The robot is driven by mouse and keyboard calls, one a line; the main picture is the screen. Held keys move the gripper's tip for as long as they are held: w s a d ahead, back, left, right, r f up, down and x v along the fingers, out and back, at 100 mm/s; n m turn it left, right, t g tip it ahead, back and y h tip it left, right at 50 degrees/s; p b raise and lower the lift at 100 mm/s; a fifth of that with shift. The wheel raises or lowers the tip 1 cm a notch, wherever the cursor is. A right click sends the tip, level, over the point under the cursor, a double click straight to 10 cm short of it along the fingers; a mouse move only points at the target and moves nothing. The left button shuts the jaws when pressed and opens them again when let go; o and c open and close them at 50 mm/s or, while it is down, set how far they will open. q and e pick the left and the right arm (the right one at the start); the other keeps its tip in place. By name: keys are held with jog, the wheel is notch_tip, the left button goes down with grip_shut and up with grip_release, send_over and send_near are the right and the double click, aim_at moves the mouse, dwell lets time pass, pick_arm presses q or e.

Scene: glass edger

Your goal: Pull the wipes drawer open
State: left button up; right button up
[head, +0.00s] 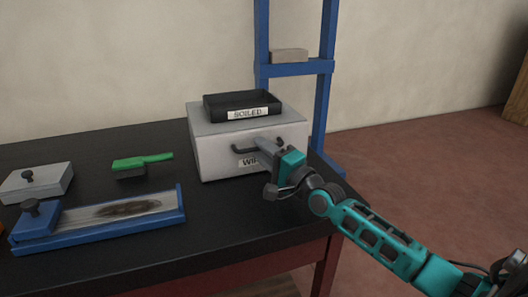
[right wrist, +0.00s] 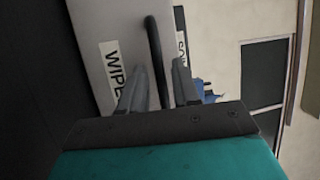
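The wipes drawer is the front of a light grey box (head: 215,155) at the back right corner of the table. Its "WIPES" label (right wrist: 112,70) is partly hidden by my right gripper. The drawer looks shut. Its dark bar handle (head: 241,150) also shows in the right wrist view (right wrist: 154,45). My right gripper (head: 262,145) is at the handle, with the bar between its fingers (right wrist: 162,75). The fingers look apart, with a gap between the bar and the right-hand finger. My left gripper is not in view.
A black "SOILED" tray (head: 213,112) sits on top of the box. A green brush (head: 143,161), a grey block with a knob (head: 50,183) and a blue-framed tray (head: 100,237) lie to the left. A blue rack (head: 321,110) stands behind.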

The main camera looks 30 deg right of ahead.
grip_shut()
dwell(0.6)
